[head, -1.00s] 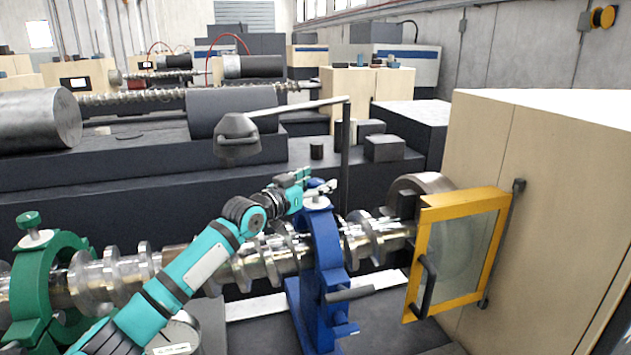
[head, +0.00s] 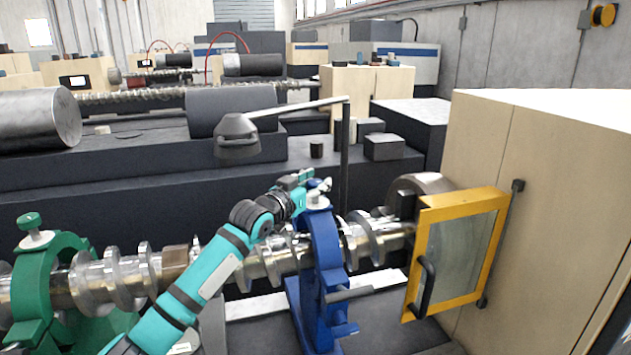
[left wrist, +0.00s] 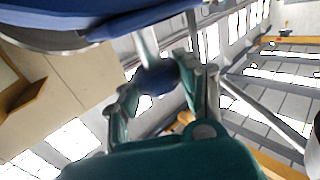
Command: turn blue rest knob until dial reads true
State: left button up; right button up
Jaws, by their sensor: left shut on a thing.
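The blue rest (head: 322,245) stands around the shiny screw shaft at the middle of the head view. Its blue knob (left wrist: 158,78) shows in the left wrist view on a pale stem, between the two fingers. My left gripper (head: 316,185) is at the top of the blue rest and shut on that knob, which it mostly hides in the head view. I cannot make out a dial or its reading. My right gripper is in neither current view.
A green rest (head: 42,285) with its own green knob (head: 29,221) holds the shaft at left. A yellow-framed door (head: 455,255) stands open at right beside a beige cabinet (head: 545,190). A lamp (head: 237,133) on a jointed arm hangs behind my gripper.

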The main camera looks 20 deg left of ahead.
pick_arm(q)
jog(key=n+y, duration=0.2)
jog(key=shift+d+f+t+y, duration=0.1)
jog(key=shift+d+t+y, duration=0.05)
jog(key=shift+t+y, duration=0.15)
jog(key=shift+f+n+y+b, duration=0.15)
jog(key=shift+n+y+b, duration=0.35)
jog(key=shift+y, duration=0.5)
jog(key=n+y+b, duration=0.2)
jog(key=y+b, duration=0.1)
jog(key=y, duration=0.1)
jog(key=shift+f+n, duration=0.1)
jog(key=shift+n, duration=0.3)
jog(key=shift+n+y+b, duration=0.5)
jog(key=shift+y+b, duration=0.15)
jog(key=shift+y, duration=0.25)
jog(key=shift+g, duration=0.4)
jog(key=o, duration=0.8)
jog(key=shift+c, duration=0.2)
jog(key=o, duration=0.5)
jog(key=shift+r, duration=0.3)
